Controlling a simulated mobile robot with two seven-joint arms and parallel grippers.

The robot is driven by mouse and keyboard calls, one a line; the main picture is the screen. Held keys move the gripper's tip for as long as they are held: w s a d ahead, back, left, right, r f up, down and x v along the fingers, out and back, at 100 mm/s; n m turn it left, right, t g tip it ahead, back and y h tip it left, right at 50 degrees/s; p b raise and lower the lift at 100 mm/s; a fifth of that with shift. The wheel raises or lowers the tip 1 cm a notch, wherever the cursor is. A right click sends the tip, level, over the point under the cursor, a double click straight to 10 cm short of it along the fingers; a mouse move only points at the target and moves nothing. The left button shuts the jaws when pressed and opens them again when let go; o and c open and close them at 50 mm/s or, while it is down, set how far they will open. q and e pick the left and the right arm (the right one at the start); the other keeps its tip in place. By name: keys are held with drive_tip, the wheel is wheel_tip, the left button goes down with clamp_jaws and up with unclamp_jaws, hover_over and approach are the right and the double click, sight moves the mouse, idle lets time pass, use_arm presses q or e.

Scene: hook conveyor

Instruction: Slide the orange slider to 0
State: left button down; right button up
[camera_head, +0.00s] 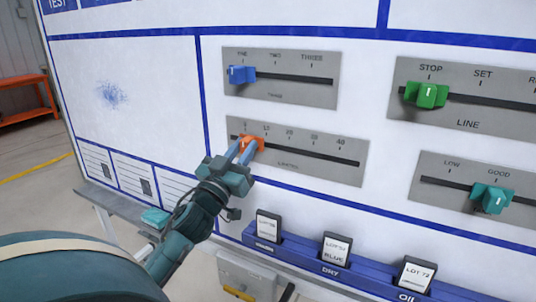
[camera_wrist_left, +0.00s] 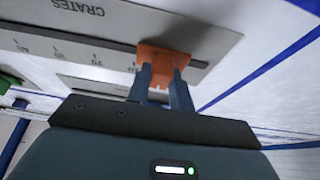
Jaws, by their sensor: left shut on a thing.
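The orange slider (camera_head: 255,143) sits near the left end of its slot on the grey plate labelled 0 to 40 (camera_head: 320,145), by the 0 mark. My left gripper (camera_head: 245,152) is shut on the orange slider, with its two blue-grey fingers on either side of the knob. The left wrist view shows the orange slider (camera_wrist_left: 163,62) upside down between the fingers of my left gripper (camera_wrist_left: 162,82), and the knob hides the marks beside it. The exact alignment with 0 is hard to tell. My right gripper is not in view.
A blue slider (camera_head: 242,75) is on the plate above. A green slider (camera_head: 427,94) and a teal slider (camera_head: 491,197) are on plates to the right. A blue rail with label cards (camera_head: 336,250) runs below. An orange bench (camera_head: 25,105) stands far left.

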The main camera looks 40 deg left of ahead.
use_arm(q)
drive_tip(key=shift+s+a+r, duration=0.1)
drive_tip(key=shift+s+a, duration=0.05)
drive_tip(key=shift+a, duration=0.4)
drive_tip(key=shift+s+a, duration=0.1)
drive_tip(key=shift+a, duration=0.45)
drive_tip(key=c, duration=1.2)
unclamp_jaws()
drive_tip(key=shift+a, duration=0.1)
drive_tip(key=shift+c, duration=0.2)
drive_tip(key=b+v, duration=0.3)
drive_tip(key=v, duration=1)
drive_tip(key=shift+s, duration=0.1)
